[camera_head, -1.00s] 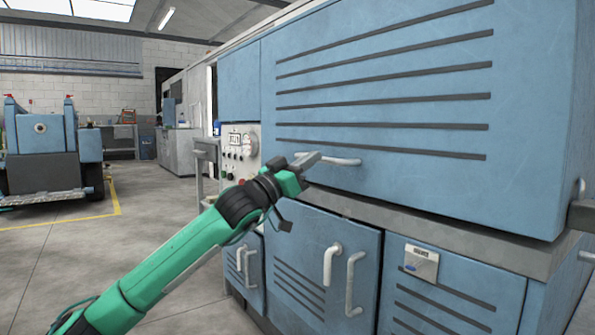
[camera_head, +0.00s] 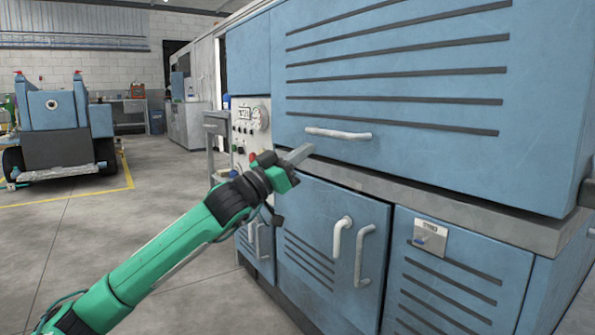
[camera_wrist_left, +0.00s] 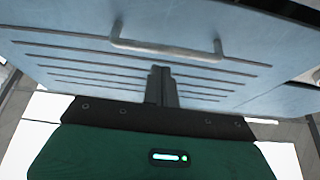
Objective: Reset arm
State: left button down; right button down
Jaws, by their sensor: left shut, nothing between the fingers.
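My left gripper (camera_head: 298,155) is at the end of the green arm, in front of the blue cabinet and a little below the white handle (camera_head: 338,134) of its large upper panel. Its fingers are together with nothing between them, and it appears apart from the handle. In the left wrist view the shut fingers (camera_wrist_left: 161,86) point at the slatted blue panel (camera_wrist_left: 90,62), with the handle (camera_wrist_left: 168,49) beyond their tips. My right gripper is in neither view.
Lower doors with white handles (camera_head: 341,238) stand below a grey ledge (camera_head: 440,207). A control panel (camera_head: 250,130) with knobs is left of the gripper. A blue machine (camera_head: 55,125) stands at the far left inside yellow floor lines. The floor (camera_head: 140,225) between is clear.

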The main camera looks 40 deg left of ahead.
pick_arm(q)
jog(key=shift+s+a+f, duration=0.1)
jog(key=shift+s+f, duration=0.15)
jog(key=shift+f, duration=0.7)
jog(key=shift+s+a+f, duration=0.1)
jog(key=shift+s+f, duration=0.15)
jog(key=shift+f, duration=0.7)
